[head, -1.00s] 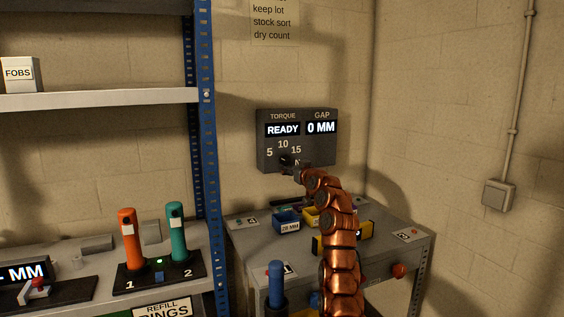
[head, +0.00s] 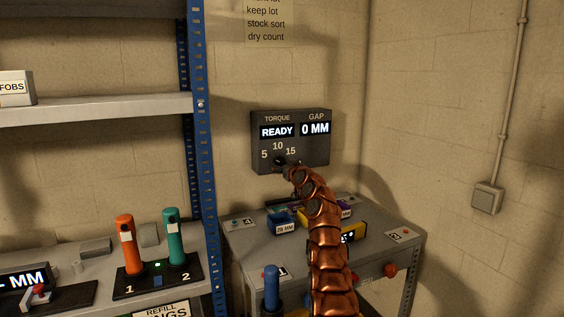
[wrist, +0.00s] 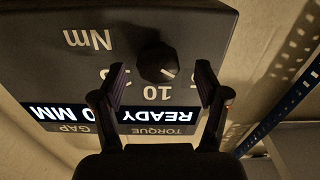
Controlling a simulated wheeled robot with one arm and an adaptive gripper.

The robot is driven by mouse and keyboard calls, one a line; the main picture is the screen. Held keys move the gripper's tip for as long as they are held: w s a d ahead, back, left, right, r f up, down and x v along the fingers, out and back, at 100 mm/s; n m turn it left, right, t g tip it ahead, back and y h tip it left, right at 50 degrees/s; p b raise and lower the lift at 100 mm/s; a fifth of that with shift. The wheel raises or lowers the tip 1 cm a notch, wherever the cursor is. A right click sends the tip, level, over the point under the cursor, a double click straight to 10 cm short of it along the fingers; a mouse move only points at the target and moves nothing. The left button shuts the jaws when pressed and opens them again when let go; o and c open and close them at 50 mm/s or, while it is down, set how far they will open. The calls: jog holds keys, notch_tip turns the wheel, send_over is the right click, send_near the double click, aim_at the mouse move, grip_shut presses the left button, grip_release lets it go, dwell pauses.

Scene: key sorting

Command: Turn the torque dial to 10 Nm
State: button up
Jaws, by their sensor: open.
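The torque dial (head: 279,161) is a small dark knob on the grey wall panel (head: 322,150), below the numbers 5, 10 and 15. The panel reads READY and 0 MM. In the wrist view, which is upside down, the dial (wrist: 156,63) shows a pale pointer line angled to the lower right, appearing to lie between the 10 and the 5 side. My gripper (wrist: 161,72) is open, one finger on each side of the dial, with gaps visible. In the head view my gripper (head: 285,167) partly covers the dial's lower right. The fingers hide the 5 and part of the 15 in the wrist view.
Below the panel, a grey table (head: 375,260) holds small bins (head: 284,228), a yellow device (head: 352,234) and a red knob (head: 390,270). A blue shelf post (head: 200,130) stands to the left. Orange (head: 126,243) and teal (head: 174,238) handles stand on the left bench.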

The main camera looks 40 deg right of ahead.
jog(key=shift+w+d+p, duration=0.2)
jog(key=shift+w+p, duration=0.2)
jog(key=shift+f, duration=0.1)
jog(key=c, duration=1.2)
jog(key=shift+o, duration=0.2)
